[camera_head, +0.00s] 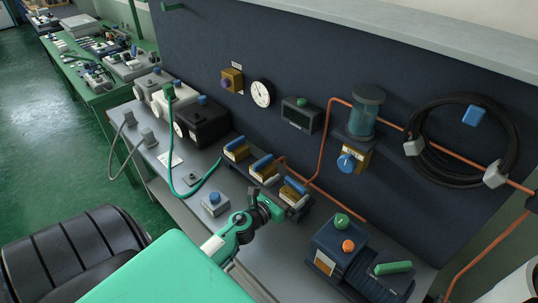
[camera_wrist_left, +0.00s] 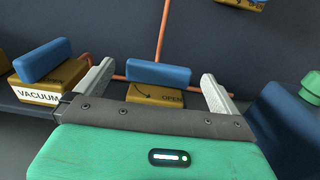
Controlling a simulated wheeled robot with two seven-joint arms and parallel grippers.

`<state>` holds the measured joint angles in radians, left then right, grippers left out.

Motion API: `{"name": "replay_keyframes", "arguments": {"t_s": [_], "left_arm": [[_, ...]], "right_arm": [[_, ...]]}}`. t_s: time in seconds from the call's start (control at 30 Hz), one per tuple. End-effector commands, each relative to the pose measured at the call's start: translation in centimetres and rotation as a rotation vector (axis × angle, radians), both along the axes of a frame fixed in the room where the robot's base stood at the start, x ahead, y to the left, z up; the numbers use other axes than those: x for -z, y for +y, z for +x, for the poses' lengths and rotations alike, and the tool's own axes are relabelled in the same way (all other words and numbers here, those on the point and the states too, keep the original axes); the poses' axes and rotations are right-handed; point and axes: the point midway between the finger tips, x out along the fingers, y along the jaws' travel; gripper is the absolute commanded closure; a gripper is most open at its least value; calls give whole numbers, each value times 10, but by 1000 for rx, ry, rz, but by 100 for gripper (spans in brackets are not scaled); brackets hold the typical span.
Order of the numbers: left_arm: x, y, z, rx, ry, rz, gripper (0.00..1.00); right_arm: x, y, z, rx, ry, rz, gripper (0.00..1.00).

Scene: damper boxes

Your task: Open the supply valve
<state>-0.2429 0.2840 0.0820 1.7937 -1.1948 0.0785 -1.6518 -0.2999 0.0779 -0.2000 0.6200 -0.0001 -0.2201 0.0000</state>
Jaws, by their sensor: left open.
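Three yellow valves with blue lever handles stand in a row on the bench. The rightmost valve (camera_head: 293,189) also shows in the left wrist view, with its blue handle (camera_wrist_left: 158,73) lying crosswise and a yellow body (camera_wrist_left: 155,94) marked with an arrow and OPEN. Its supply label, if any, is hidden. The middle valve (camera_head: 263,164) shows at the left of the wrist view, labelled VACUUM (camera_wrist_left: 38,97). My left gripper (camera_head: 276,206) is open in front of the rightmost valve. In the wrist view its fingers (camera_wrist_left: 157,80) stand on either side of the handle, holding nothing.
A blue box with green and orange knobs (camera_head: 338,240) stands right of the valves. A small grey box with a blue button (camera_head: 215,204) lies left of my gripper. Copper pipe (camera_head: 325,150) runs up the dark back panel. A green hose (camera_head: 172,150) lies further left.

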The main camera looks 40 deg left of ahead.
Motion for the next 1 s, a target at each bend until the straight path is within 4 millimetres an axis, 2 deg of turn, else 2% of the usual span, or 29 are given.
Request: {"name": "replay_keyframes", "arguments": {"t_s": [0.03, 0.3, 0.5, 0.7, 1.0], "left_arm": [[4, 1, -11, 0, 2, 2, 0], [4, 4, -57, -2, 2, 0, 0], [3, 5, -84, -1, 0, 0, 0], [1, 6, -97, -2, 0, 0, 0], [0, 7, -99, -2, -1, 0, 0]], "right_arm": [[6, 0, 0, 0, 0, 0, 34], [22, 0, 0, 0, 0, 0, 34], [32, -1, 0, -1, 0, -1, 34], [36, -2, 0, -1, 0, -2, 34], [36, -3, 0, -1, 0, -3, 34]]}}
